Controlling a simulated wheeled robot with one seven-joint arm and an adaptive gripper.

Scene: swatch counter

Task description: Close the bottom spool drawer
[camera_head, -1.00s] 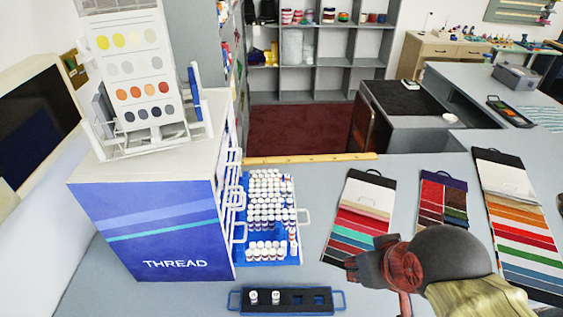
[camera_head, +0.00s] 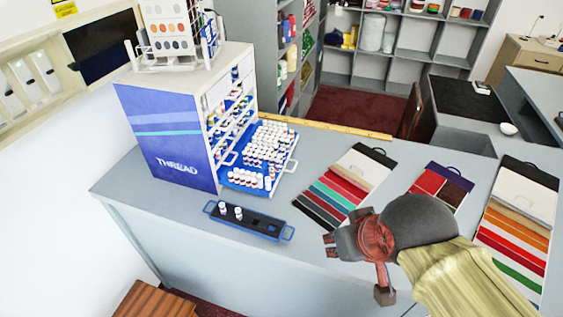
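The blue thread cabinet (camera_head: 170,138) stands on the counter at the left, its drawer side facing right. Its bottom spool drawer (camera_head: 277,178) is pulled out to the right, blue with a white handle, and holds rows of white-capped spools (camera_head: 268,148). The upper drawers appear to be in the cabinet. My gripper (camera_head: 330,246) is over the counter, right of and nearer than the drawer, apart from it. Its fingers are small and partly hidden by my wrist, so I cannot tell whether they are open.
A dark tray (camera_head: 248,220) with two spools lies in front of the drawer. Swatch cards (camera_head: 347,185) lie to the right, and a yellow ruler (camera_head: 330,127) lies behind. Bare counter (camera_head: 310,160) separates the drawer from the cards. The counter's front edge runs below the tray.

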